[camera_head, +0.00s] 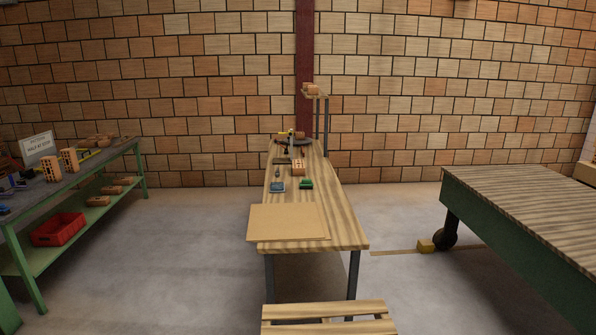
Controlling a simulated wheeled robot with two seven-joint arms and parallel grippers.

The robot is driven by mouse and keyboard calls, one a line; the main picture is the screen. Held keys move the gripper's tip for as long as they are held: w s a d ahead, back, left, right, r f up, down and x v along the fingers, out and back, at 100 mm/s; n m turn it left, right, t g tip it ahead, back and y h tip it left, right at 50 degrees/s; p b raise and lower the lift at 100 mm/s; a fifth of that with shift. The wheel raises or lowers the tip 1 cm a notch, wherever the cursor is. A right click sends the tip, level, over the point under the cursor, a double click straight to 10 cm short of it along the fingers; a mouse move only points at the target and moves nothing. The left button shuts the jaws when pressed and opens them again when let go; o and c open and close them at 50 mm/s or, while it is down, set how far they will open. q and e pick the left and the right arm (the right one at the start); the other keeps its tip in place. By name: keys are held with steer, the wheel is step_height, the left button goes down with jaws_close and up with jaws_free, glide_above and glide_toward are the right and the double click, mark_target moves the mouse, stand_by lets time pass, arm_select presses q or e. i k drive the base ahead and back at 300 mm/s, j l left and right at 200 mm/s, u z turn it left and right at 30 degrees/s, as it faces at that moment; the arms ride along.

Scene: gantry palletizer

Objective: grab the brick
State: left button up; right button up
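A small orange-brown brick (299,168) with what look like holes in its side sits on the long wooden table (335,232), past the flat board. Two more orange bricks stand upright on the left bench, one nearer (51,167) and one just behind it (70,160). Another small brownish block (313,89) sits on a raised stand at the table's far end. Which brick the task means, I cannot tell. Neither of my grippers shows in this view.
A tan board (287,222) covers the table's near left part. Small blue (278,187) and green (306,184) items lie near the brick. A slatted wooden piece (328,312) stands in front. A green-sided table (520,205) is at right. Open floor lies left of the wooden table.

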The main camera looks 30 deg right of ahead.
mark_target(299, 169)
steer(key=i+j+u, duration=0.15)
steer(key=i+j, duration=0.25)
steer(key=i+j+u, duration=0.15)
steer(key=i+j, duration=0.25)
steer(key=i, duration=0.15)
steer(key=i+j+u, duration=0.15)
steer(key=i+j, duration=0.15)
steer(key=i, duration=0.25)
steer(key=i+l+z, duration=0.15)
steer(key=i+z, duration=0.65)
steer(key=i, duration=0.15)
steer(key=i+j+z, duration=0.15)
steer(key=i+z, duration=0.5)
steer(key=i, duration=0.25)
steer(key=i+j+z, duration=0.1)
steer(key=i+z, duration=0.15)
steer(key=i, duration=0.15)
steer(key=i+j+z, duration=0.2)
steer(key=i, duration=0.25)
steer(key=i+j+z, duration=0.2)
steer(key=i, duration=0.2)
